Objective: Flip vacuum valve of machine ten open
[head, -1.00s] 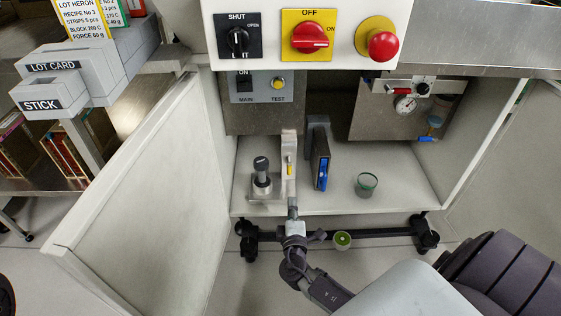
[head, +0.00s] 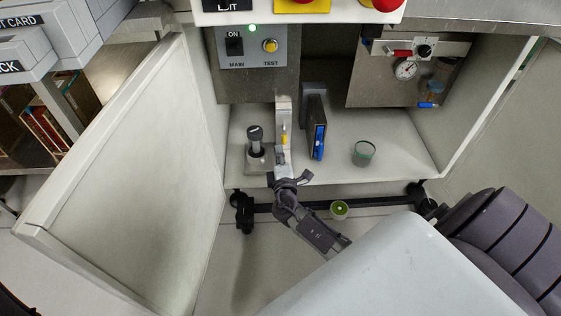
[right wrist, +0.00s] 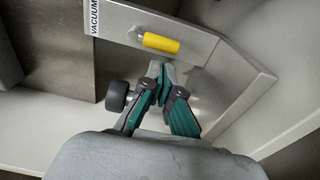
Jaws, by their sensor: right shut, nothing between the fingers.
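The vacuum valve shows as a yellow lever handle (head: 283,135) on an upright metal bracket (head: 284,106) inside the open cabinet. In the right wrist view the yellow handle (right wrist: 158,43) lies across the bracket plate (right wrist: 205,45), beside a label reading "VACUUM". My right gripper (head: 282,171) is in front of the bracket, below the handle in the picture. In the right wrist view its fingertips (right wrist: 164,76) are together and empty, just below the handle, with a small visible gap. My left gripper is not in view.
A black-knobbed regulator (head: 255,145) stands left of the bracket. A black unit with a blue handle (head: 319,141) and a glass cup (head: 363,153) stand right of it. The open door (head: 120,170) bounds the left side. A gauge panel (head: 390,85) hangs at right.

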